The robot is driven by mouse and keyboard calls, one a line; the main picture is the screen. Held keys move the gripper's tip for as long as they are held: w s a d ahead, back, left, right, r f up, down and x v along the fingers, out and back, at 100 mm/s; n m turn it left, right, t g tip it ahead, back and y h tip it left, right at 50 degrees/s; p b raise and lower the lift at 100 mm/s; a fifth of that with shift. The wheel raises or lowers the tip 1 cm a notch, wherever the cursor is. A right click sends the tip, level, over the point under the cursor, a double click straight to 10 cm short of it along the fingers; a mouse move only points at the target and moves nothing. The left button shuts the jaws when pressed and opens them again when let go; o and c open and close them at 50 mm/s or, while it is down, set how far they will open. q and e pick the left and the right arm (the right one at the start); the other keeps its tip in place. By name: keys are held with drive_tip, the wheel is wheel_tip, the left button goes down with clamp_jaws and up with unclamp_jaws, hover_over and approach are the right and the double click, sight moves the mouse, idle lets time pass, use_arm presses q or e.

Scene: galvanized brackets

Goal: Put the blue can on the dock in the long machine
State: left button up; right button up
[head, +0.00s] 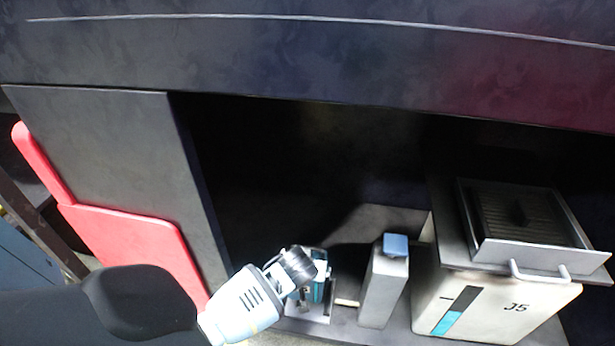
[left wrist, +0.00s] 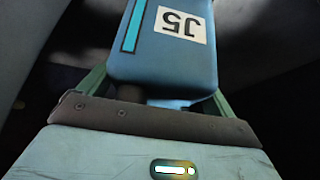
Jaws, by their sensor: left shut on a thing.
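The blue can (left wrist: 165,50) fills the top of the left wrist view, with a cyan stripe and a white label that reads J5 upside down. My left gripper (left wrist: 160,95) is shut on it, a finger on each side. In the head view my left gripper (head: 316,280) is low in the middle, over a small light plate, and mostly hides the can. A white box (head: 475,308) marked J5, with a black and cyan stripe, stands at the lower right. I cannot tell which part is the dock or the long machine. My right gripper is not in view.
A grey upright block (head: 383,290) with a blue top stands between my left gripper and the white box. An open metal tray (head: 520,252) with a handle sits above the box. A dark overhang (head: 300,60) spans the top. A red panel (head: 130,240) is at left.

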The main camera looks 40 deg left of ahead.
sight(313, 290)
use_arm(q)
wheel_tip(313, 290, down, 4)
drive_tip(key=shift+w+f+b, duration=0.1)
drive_tip(key=shift+f+b, duration=0.05)
drive_tip(key=shift+b, duration=1.1)
drive_tip(key=shift+f, duration=0.2)
drive_tip(key=shift+r, duration=0.15)
drive_tip(key=shift+f, duration=0.2)
drive_tip(key=o, duration=1.7)
drive_tip(key=shift+f, duration=0.15)
drive_tip(key=shift+o, duration=0.3)
